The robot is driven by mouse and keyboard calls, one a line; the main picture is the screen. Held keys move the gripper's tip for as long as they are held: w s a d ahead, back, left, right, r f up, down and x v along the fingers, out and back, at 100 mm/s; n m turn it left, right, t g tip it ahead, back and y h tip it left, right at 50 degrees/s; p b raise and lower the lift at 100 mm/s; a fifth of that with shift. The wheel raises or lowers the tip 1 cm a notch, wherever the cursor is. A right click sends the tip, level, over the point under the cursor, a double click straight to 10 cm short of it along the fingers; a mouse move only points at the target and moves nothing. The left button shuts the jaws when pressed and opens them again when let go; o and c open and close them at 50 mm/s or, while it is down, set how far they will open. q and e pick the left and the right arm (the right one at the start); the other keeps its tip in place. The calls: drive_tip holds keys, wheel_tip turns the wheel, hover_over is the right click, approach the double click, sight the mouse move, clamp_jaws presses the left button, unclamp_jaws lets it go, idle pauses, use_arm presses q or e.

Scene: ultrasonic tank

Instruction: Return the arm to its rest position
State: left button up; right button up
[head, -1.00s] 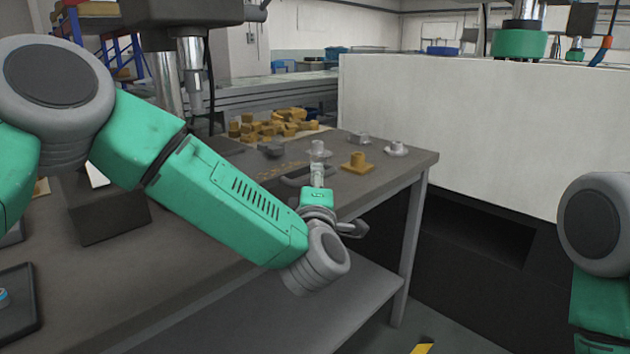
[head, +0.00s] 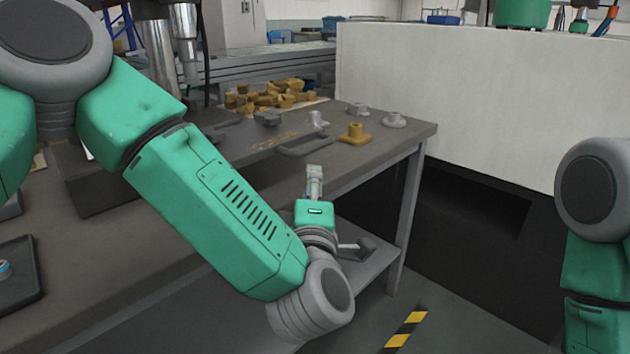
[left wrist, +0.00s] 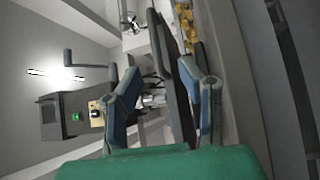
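My left arm comes in from the left, green with grey joints. Its gripper (head: 314,172) is in front of the near edge of the dark work table (head: 205,245), seen nearly edge-on in the head view. In the left wrist view the gripper (left wrist: 165,92) shows its two blue-grey fingers spread apart, with only background visible between them and nothing held. The green palm fills the bottom of that view. My right arm shows at the right edge, but its gripper is out of view.
On the table are a yellow flanged part (head: 355,134), grey flanged parts (head: 393,120), a dark handle-like bar (head: 305,145) and a pile of yellow parts (head: 270,96). A floor gap with striped tape (head: 405,330) lies between.

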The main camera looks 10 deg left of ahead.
use_arm(q)
drive_tip(key=s+a+f+m+g+h+p, duration=0.1)
drive_tip(key=s+a+f+m+g+p, duration=0.2)
drive_tip(key=f, duration=0.5)
drive_tip(key=s+a+f+m+g+h+p, duration=0.1)
drive_tip(key=s+a+f+m+g+h, duration=0.1)
drive_tip(key=s+f+m+g, duration=0.35)
drive_tip(key=s+a+f+m+g+h+p, duration=0.1)
drive_tip(key=s+a+f+m+g+p, duration=0.3)
drive_tip(key=f, duration=0.6)
drive_tip(key=s+a+f+m+g+y, duration=0.1)
drive_tip(key=s+a+f+m+g, duration=0.1)
drive_tip(key=s+a, duration=0.4)
drive_tip(key=s+a+f+m+g+y, duration=0.1)
drive_tip(key=s+a+f+m+g, duration=0.2)
drive_tip(key=s+a, duration=0.4)
drive_tip(key=s+m+g, duration=0.1)
drive_tip(key=s, duration=0.7)
drive_tip(key=shift+s+f+p, duration=0.15)
drive_tip(key=shift+f+p, duration=0.15)
drive_tip(key=shift+p, duration=0.05)
